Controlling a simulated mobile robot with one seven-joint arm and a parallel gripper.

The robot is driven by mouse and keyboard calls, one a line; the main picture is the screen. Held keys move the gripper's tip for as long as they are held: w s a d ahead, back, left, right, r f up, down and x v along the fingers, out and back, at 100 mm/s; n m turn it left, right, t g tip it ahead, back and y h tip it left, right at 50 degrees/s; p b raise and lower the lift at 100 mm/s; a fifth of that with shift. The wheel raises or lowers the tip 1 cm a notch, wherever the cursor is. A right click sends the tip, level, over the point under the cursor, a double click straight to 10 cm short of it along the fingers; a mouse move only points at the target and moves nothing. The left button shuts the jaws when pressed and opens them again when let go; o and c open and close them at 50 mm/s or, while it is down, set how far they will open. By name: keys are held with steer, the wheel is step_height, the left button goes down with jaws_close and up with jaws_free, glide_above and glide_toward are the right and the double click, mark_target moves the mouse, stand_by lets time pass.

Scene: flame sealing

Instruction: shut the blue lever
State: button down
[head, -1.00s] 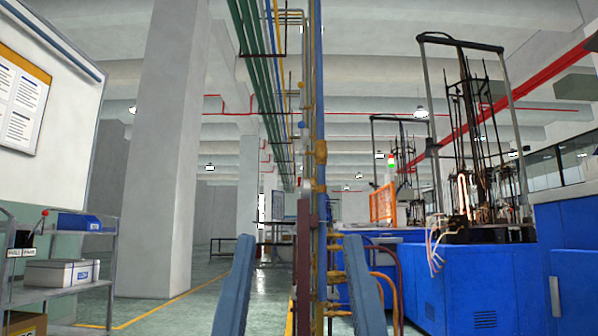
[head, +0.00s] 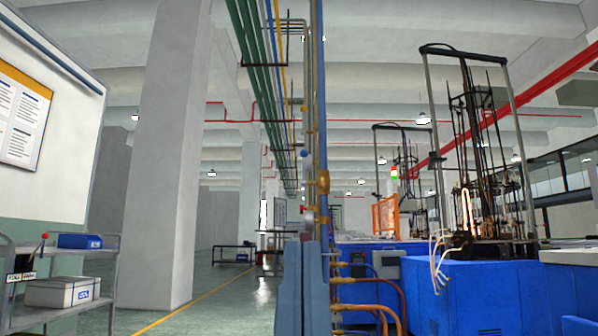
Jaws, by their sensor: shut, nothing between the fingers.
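My gripper (head: 305,262) shows at the bottom middle as two light blue fingers. They stand upright side by side, shut, with nothing seen between them. They are in front of the lower part of the vertical pipes and hide some of it. A small bluish fitting (head: 304,153) sits on the thin pipe above the fingertips, apart from them. It is too small to tell whether it is the blue lever or how it is turned.
A tall blue pipe (head: 318,90) and a brass fitting (head: 322,183) rise by my fingers. Orange hoses (head: 365,307) run at lower right. Blue machines (head: 480,295) fill the right. A grey shelf cart (head: 60,285) and whiteboard stand left.

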step_height(320, 180, up, 56)
steer(key=p, duration=5.2)
steer(key=shift+f+p, duration=0.2)
steer(key=shift+p, duration=0.2)
steer(key=shift+w, duration=0.1)
